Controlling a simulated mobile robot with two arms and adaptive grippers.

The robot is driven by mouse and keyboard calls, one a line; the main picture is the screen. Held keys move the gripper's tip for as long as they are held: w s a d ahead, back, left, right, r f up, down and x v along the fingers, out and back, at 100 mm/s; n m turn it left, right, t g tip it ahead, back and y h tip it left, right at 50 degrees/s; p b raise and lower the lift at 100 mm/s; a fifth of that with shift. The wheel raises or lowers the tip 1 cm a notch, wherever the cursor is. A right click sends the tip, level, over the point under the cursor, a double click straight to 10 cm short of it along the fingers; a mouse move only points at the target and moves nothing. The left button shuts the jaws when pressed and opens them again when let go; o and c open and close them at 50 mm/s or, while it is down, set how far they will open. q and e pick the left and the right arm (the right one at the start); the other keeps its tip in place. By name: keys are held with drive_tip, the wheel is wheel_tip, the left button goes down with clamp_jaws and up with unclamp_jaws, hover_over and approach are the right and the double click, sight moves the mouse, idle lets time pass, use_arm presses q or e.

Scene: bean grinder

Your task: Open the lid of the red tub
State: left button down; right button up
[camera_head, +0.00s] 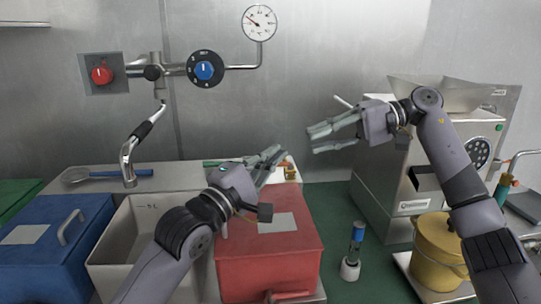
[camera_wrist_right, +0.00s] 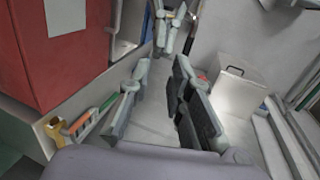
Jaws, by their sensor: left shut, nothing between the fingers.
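The red tub (camera_head: 268,272) stands at the front centre with its red lid lying shut on top. My left gripper (camera_head: 273,154) is shut and empty, beyond the tub's back edge, with my left arm crossing over the tub's left side. My right gripper (camera_head: 312,140) is open and empty, to the right of the left one and in front of the wall. In the right wrist view, the red tub (camera_wrist_right: 28,55) is at upper left and my left gripper (camera_wrist_right: 170,20) at the top.
An open white tub (camera_head: 120,240) and a blue lidded tub (camera_head: 35,265) stand to the left. A grinder (camera_head: 385,210), a yellow pot (camera_head: 436,250) and a small blue-topped tool (camera_head: 354,250) are to the right. Wall pipes and a faucet (camera_head: 130,150) stand behind. Green counter right of the red tub is partly clear.

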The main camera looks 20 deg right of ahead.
drive_tip(key=shift+o, duration=1)
